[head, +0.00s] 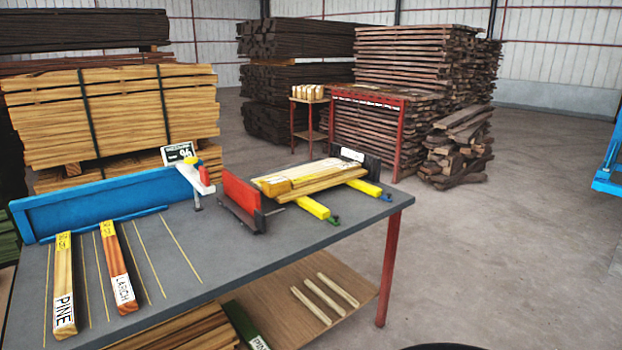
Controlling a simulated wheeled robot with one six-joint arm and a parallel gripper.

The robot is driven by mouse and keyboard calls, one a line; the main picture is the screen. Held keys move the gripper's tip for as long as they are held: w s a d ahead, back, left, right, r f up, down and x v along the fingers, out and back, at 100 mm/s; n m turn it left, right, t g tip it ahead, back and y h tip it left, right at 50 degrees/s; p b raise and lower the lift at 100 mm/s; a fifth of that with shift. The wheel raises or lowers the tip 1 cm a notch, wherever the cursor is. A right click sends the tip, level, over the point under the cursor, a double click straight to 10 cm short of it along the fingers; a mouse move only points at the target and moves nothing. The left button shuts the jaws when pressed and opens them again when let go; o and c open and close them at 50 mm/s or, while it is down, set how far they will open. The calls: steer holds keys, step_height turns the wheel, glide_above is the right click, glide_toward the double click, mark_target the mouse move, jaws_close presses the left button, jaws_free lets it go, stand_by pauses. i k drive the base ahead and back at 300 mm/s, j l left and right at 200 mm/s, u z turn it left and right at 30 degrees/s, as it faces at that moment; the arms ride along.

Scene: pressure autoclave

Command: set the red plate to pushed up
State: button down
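The red plate (240,192) stands roughly upright on the grey table (185,265), near its middle. Its broad red face is toward me. A dark base or bar (242,217) runs along its lower edge, with a small dark part at its right end. How the plate is joined to the base cannot be made out. My gripper is not in view.
A blue fence (100,205) and a white device with a red and yellow top (195,177) stand left of the plate. Boards (310,178) on yellow bars lie to its right. Labelled pine (64,285) and larch (118,270) pieces lie front left. Floor at right is clear.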

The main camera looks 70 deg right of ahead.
mark_target(240, 200)
steer(key=z, duration=1.75)
